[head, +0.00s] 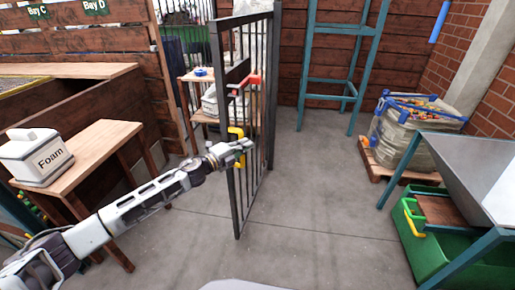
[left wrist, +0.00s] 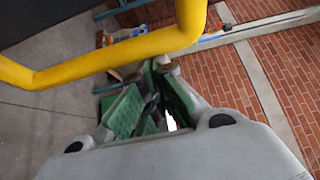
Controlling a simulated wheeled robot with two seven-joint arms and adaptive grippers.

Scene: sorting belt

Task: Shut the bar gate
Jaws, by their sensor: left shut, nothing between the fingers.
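The dark metal bar gate (head: 262,130) stands open in the head view, swung out toward me. A yellow handle (head: 236,131) sits on its near side, and a red latch piece (head: 252,80) is above it. My left gripper (head: 245,147) is shut and empty, beside the lower part of the yellow handle. In the left wrist view, the yellow handle (left wrist: 110,62) crosses above the green-padded fingers of my left gripper (left wrist: 160,85); I cannot tell whether they touch. My right gripper is not in view.
A wooden table (head: 90,150) with a Foam box (head: 36,157) is at the left. A teal frame (head: 340,60) stands at the back. A filled bag (head: 405,137) on a pallet, a metal chute (head: 465,165) and a green bin (head: 440,250) are at the right. The floor right of the gate is clear.

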